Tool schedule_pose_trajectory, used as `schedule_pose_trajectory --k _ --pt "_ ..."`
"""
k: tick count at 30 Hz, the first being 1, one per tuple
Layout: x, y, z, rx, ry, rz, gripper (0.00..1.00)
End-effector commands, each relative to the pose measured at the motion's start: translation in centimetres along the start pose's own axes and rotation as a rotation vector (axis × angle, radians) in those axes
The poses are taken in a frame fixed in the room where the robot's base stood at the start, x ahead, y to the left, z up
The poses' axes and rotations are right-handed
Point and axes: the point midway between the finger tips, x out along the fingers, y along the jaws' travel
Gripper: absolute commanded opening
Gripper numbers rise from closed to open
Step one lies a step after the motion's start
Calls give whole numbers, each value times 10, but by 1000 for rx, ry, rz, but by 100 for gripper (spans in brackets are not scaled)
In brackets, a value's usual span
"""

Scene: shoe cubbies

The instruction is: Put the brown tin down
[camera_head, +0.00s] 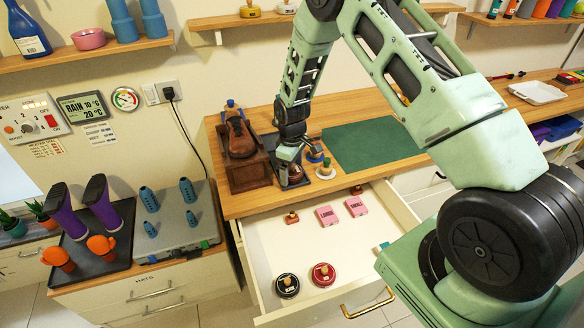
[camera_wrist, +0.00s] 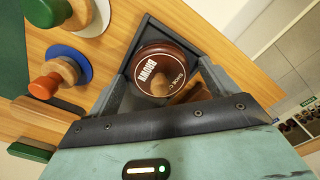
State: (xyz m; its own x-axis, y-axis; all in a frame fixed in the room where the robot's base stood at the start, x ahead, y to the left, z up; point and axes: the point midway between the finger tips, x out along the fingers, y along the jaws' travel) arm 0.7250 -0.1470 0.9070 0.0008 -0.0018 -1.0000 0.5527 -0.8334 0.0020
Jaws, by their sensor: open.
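The brown tin (camera_wrist: 162,62), a round tin with a dark red-brown lid lettered BROWN, sits in a small dark tray (camera_wrist: 143,36) on the wooden counter. In the head view the tin (camera_head: 296,173) is partly hidden under my gripper (camera_head: 291,162). My gripper (camera_wrist: 165,76) is open in the wrist view, with one finger on each side of the tin. I cannot tell whether either finger touches it.
A brown shoe (camera_head: 240,136) on a wooden stand is left of the tray. Round-handled brushes (camera_wrist: 58,74) are beside it. A green mat (camera_head: 365,145) lies to the right. Below, the open drawer (camera_head: 262,238) holds a black tin (camera_head: 287,285), a red tin (camera_head: 323,274) and pink boxes (camera_head: 328,215).

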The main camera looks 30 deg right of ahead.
Motion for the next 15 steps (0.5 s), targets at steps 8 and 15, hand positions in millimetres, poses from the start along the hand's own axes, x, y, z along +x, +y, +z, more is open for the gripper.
schedule_pose_trajectory --k 8,15 --pt "-26 1 -2 0 5 4 86" --pt "-74 1 -1 1 5 3 86"
